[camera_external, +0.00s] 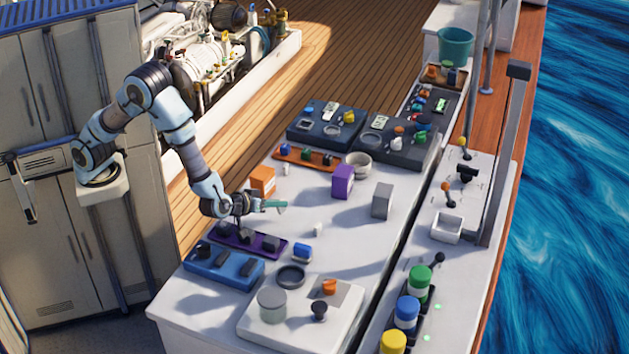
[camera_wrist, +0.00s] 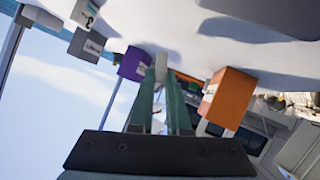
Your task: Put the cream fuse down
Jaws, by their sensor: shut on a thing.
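My gripper (camera_external: 281,206) reaches out level to the right above the white worktop, near its left part. In the wrist view its two green fingers (camera_wrist: 162,88) are close together, with a small pale piece, which I take for the cream fuse (camera_wrist: 161,66), between their tips. The gripper is shut on it. In the external view the held fuse is too small to make out at the fingertips. A small whitish block (camera_external: 318,229) shows on the worktop to the right of and below the gripper.
An orange box (camera_external: 262,180) stands behind the gripper; a purple box (camera_external: 343,181) and a grey box (camera_external: 382,201) stand to the right. A purple tray (camera_external: 272,255) and a blue tray (camera_external: 225,266) lie nearer the front. The worktop's middle right (camera_external: 350,245) is clear.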

